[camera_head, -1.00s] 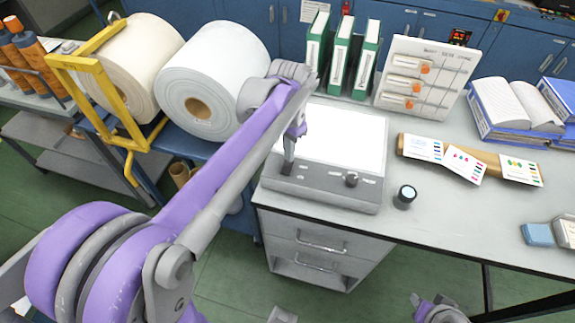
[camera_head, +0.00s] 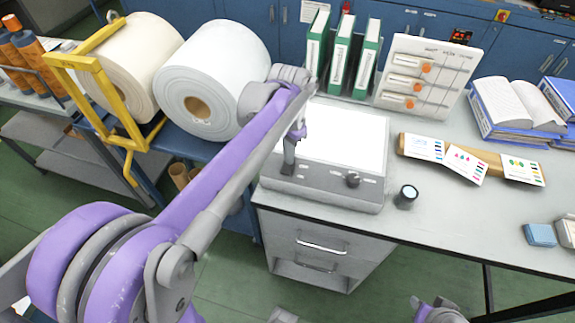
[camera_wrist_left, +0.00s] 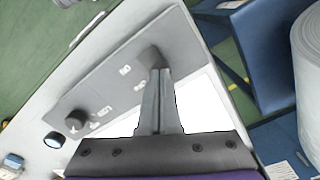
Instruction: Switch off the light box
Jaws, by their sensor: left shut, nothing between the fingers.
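The light box (camera_head: 369,150) stands on the desk with its top panel bright white. Its grey front strip (camera_head: 320,187) carries a dark round knob (camera_head: 352,180) at the right, also seen in the left wrist view (camera_wrist_left: 76,121). My left gripper (camera_head: 288,169) is shut and empty, pointing down at the left part of this strip. In the left wrist view its fingertips (camera_wrist_left: 157,72) meet or cover a small grey block (camera_wrist_left: 150,56), probably a switch. I cannot tell whether they touch it. My right gripper's fingers are not visible; only part of my right arm shows at the bottom.
Green binders (camera_head: 341,55) and an upright sample board (camera_head: 424,75) stand behind the light box. A small dark cylinder (camera_head: 406,196) and colour cards (camera_head: 462,164) lie to its right.

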